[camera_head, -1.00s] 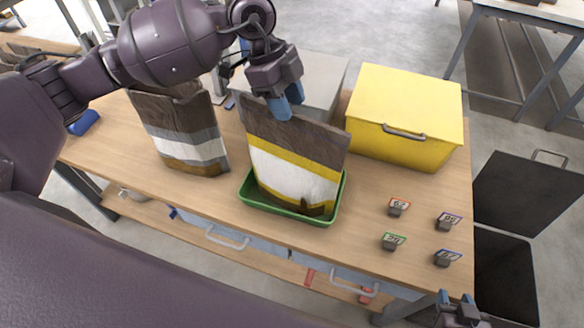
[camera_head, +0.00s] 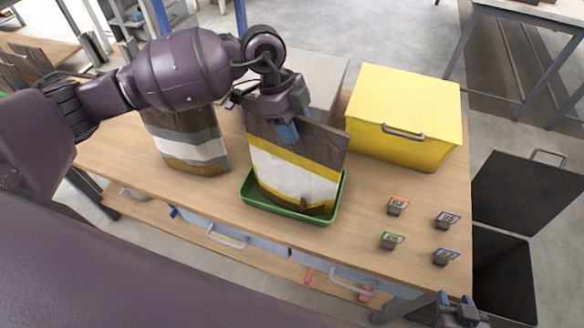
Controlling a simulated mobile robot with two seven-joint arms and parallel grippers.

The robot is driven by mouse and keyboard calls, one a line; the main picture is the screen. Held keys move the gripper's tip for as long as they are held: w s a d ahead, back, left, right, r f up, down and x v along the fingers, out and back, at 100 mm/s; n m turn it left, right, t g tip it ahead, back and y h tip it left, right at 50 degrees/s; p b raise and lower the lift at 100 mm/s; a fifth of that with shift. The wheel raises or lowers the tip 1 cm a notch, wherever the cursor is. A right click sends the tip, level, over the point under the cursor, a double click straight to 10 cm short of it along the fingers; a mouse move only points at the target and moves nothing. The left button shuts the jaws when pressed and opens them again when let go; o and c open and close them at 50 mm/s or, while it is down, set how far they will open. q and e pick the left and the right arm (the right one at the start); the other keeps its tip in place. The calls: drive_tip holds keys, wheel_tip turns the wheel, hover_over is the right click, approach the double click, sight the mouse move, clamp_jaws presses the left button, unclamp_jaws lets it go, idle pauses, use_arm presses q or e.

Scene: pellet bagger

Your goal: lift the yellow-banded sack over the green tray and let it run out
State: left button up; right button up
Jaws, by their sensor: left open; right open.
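The yellow-banded sack (camera_head: 295,175) stands upright in the green tray (camera_head: 246,194) on the workbench. It is brown at the top, with yellow bands around a white panel. My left gripper (camera_head: 288,131) is open at the sack's top edge, its blue fingertips overlapping the upper brown part. Whether a finger is behind the sack is hidden. My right gripper (camera_head: 444,298) is open and empty at the bottom right, near the bench's front corner, partly cut off by the frame.
A grey-banded sack (camera_head: 194,148) stands to the left, partly behind my arm. A yellow box (camera_head: 400,115) stands at the back right and a grey box (camera_head: 316,82) behind the sack. Several numbered tags, one of them orange-edged (camera_head: 397,206), stand right of the tray. A black bin (camera_head: 503,275) is beside the bench.

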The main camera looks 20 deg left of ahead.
use_arm(q)
clamp_jaws()
idle(0.3)
wheel_tip(320, 180, up, 21)
idle(1.1)
